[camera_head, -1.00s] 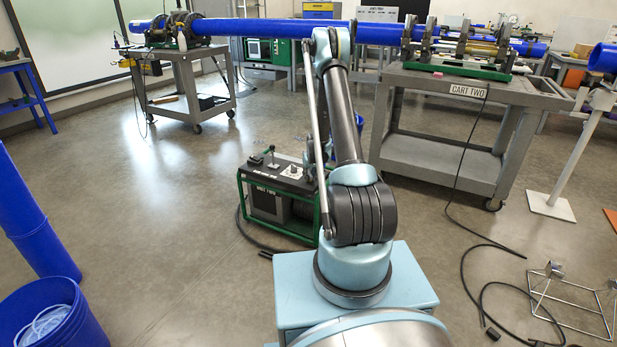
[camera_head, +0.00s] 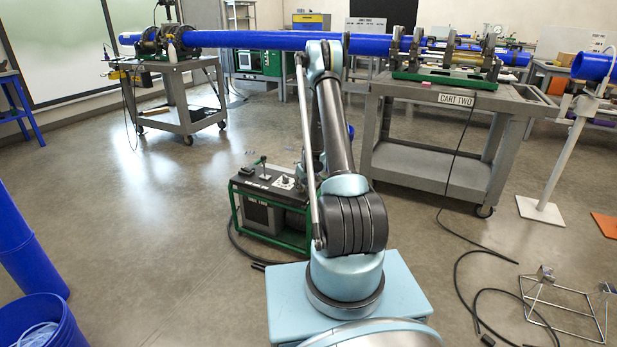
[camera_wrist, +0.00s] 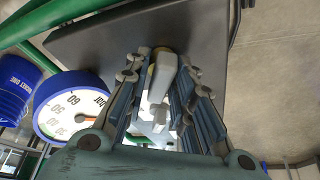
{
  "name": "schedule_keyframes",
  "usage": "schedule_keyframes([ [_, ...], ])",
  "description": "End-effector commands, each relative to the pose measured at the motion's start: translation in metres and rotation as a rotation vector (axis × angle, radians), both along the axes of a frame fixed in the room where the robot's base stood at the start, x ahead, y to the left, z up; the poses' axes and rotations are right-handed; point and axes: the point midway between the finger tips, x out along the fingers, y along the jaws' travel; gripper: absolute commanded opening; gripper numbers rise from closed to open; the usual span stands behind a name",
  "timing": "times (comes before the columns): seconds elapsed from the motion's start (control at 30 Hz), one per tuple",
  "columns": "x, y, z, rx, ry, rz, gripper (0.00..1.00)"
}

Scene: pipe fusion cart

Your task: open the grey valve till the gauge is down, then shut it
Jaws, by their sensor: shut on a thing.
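The grey valve (camera_wrist: 160,76) has a pale lever handle, seen close up in the wrist view. My gripper (camera_wrist: 165,68) is shut on this handle, with one finger on each side of it. A round white gauge with a blue rim (camera_wrist: 74,104) is left of the gripper. In the head view the green-framed power unit (camera_head: 262,216) stands on the floor behind my arm. My gripper and the valve are hidden there by my arm.
The cart marked CART TWO (camera_head: 425,160) stands behind at the right, carrying a clamp frame. A long blue pipe (camera_head: 265,40) spans to another cart (camera_head: 175,98). A dark cable (camera_head: 462,270) and a wire stand (camera_head: 560,297) lie at right.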

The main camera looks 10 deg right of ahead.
Motion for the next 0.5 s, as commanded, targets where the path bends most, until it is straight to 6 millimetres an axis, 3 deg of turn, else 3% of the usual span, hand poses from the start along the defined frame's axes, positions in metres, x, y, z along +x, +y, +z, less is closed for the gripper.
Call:
schedule_keyframes([
  [0.33, -0.0002, -0.0015, -0.0001, -0.001, 0.001, 0.026, 0.04],
  [0.5, 0.0002, -0.002, 0.0, 0.0, 0.001, 0.151, 0.04],
])
